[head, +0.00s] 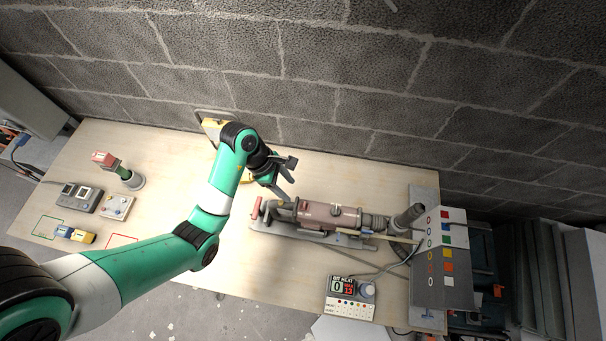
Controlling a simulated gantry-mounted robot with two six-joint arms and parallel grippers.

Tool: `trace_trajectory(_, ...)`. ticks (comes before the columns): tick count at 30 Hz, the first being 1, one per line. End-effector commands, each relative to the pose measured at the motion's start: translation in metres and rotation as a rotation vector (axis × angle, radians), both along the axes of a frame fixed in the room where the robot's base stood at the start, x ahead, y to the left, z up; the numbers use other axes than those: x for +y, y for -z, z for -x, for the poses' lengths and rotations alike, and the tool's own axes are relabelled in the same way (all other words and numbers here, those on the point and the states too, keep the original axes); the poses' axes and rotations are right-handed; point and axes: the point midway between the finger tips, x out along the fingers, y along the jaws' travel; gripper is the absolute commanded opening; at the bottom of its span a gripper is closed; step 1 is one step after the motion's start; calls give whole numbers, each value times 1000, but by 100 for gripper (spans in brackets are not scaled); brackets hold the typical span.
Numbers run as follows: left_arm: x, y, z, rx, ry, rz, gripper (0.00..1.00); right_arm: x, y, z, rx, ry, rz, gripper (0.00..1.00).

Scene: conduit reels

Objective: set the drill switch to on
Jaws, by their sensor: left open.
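The drill (330,215) has a pinkish-brown body and lies lengthwise on a grey rail stand on the wooden table, right of the middle. A red handle (256,208) stands at its left end. I cannot make out for certain which small part is its switch, or how it is set. My left gripper (289,184) is open and empty, with its fingers apart, just above and behind the drill's left end. It appears to be clear of the drill. My right gripper is not in view.
A display box (350,297) with a knob stands at the front right. A grey panel with coloured squares (446,258) stands at the right end. Meters (80,197), a red-and-green tool (118,170) and a yellow-blue item (74,234) lie at the left. A block wall bounds the back.

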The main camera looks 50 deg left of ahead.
Motion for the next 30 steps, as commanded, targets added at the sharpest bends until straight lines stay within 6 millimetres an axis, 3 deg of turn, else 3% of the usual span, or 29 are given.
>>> trace_trajectory(7, -6, 20, -5, 0, 3, 3, 57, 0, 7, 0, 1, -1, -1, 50)
trace_trajectory(19, -30, 96, -26, -3, 3, 0, 57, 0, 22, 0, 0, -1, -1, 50)
trace_trajectory(24, -34, 108, -30, -5, 3, -1, 57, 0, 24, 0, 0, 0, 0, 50)
trace_trajectory(30, -34, 108, -31, -6, 2, -1, 57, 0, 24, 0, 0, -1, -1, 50)
